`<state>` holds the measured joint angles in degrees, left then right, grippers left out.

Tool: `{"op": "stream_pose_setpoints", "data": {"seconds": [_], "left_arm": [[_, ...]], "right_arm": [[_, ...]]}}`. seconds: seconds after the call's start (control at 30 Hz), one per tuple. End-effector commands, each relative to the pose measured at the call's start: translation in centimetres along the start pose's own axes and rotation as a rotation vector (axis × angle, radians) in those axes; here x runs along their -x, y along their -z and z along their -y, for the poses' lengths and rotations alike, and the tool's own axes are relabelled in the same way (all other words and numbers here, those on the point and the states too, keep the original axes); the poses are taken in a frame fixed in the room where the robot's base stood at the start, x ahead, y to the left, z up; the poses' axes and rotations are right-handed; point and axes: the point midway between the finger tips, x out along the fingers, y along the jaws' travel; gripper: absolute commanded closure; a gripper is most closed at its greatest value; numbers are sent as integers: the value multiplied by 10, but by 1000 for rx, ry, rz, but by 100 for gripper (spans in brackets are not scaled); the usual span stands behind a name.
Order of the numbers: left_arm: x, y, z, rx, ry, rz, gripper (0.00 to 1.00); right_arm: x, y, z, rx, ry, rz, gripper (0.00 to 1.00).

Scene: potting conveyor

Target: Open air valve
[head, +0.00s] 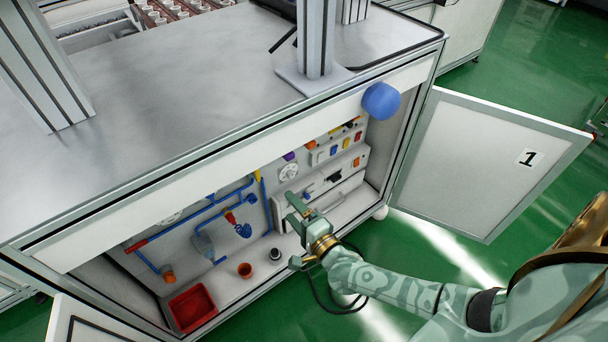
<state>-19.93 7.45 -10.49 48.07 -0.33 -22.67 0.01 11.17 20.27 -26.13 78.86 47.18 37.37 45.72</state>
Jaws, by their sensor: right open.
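The open cabinet under the workbench holds blue pipes (214,206) on its back wall. A red handle (231,217) with a blue part (243,230) beside it sits on this pipework; I cannot tell for sure whether it is the air valve or how far it is turned. My right gripper (294,230) reaches into the cabinet opening from the right. Its two fingers are spread apart with nothing between them, and it is to the right of the red handle, apart from it in the picture. My left gripper is not in view.
An electrical panel (336,150) is at the right inside. A blue round thing (381,101) is at the cabinet's upper right edge. The door (480,160) marked 1 stands open.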

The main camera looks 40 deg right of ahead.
Motion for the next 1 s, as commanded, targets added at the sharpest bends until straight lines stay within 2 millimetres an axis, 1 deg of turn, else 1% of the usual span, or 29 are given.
{"op": "stream_pose_setpoints", "data": {"seconds": [0.03,0.1,0.2,0.8,0.87,0.97,1.0], "left_arm": [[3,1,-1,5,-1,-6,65],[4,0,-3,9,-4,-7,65],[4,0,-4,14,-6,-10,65],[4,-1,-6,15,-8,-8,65],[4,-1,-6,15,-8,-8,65],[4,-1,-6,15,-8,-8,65],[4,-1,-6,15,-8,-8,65]], "right_arm": [[9,0,2,1,0,1,22],[17,0,1,1,0,0,22],[25,0,0,1,0,0,22],[28,-2,-1,6,-3,5,22],[30,-10,-1,31,-16,30,22],[44,-40,-3,164,-67,140,22],[54,-57,-4,254,-96,208,22]]}}
